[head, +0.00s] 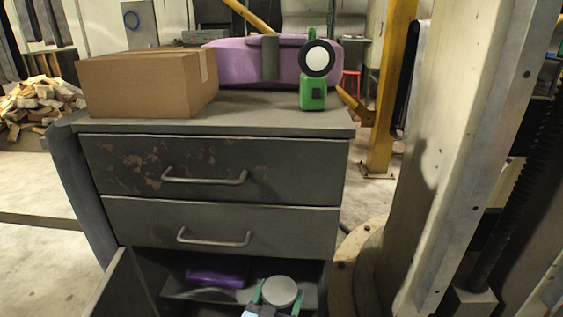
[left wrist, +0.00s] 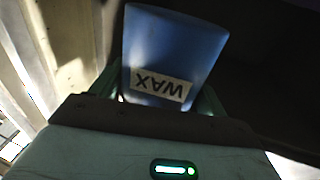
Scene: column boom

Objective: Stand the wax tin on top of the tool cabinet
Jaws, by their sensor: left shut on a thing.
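The wax tin (left wrist: 175,48) is blue with a white WAX label, upside down in the left wrist view. In the head view its round pale grey top (head: 280,290) shows at the bottom, in front of the open lower compartment of the tool cabinet. My left gripper (head: 279,296) is shut on the tin, with a green finger on each side; its fingers also show in the left wrist view (left wrist: 160,100). The grey tool cabinet (head: 215,215) has two closed drawers above the compartment. Its top is well above the tin. My right gripper is not in view.
On the cabinet top stand a cardboard box (head: 145,85), a long purple case (head: 235,62) and a green device with a round white face (head: 313,90). A purple object (head: 217,275) lies in the compartment. The cabinet door (head: 118,290) stands open.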

